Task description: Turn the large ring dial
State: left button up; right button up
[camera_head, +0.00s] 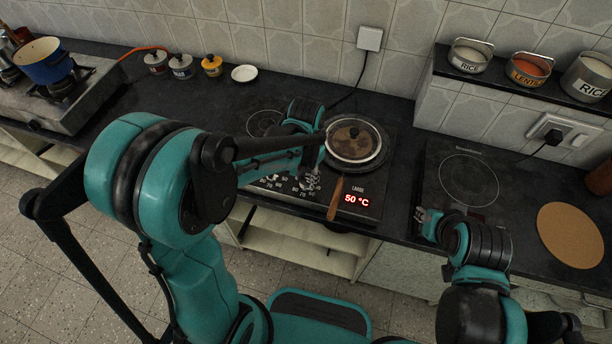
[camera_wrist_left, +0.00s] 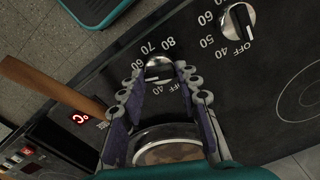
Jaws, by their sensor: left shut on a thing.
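The cooktop's control panel carries black knobs with silver faces and white temperature numbers around them. In the left wrist view, one dial (camera_wrist_left: 158,71) sits between the two fingers of my left gripper (camera_wrist_left: 157,78), ringed by numbers including 40, 60, 70 and 80. That gripper is shut on the dial. A second dial (camera_wrist_left: 238,22), marked OFF, stands apart to the right. In the head view my left gripper (camera_head: 310,181) reaches down over the panel and partly hides the knobs.
A second cooktop (camera_head: 468,180) and a round cork mat (camera_head: 570,236) lie to the right. Jars and a blue pot (camera_head: 44,62) stand left.

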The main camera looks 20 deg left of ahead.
aim_at(306, 181)
pick_arm(q)
jog(key=shift+m, duration=2.2)
jog(key=o, duration=1.1)
notch_tip(306, 181, up, 12)
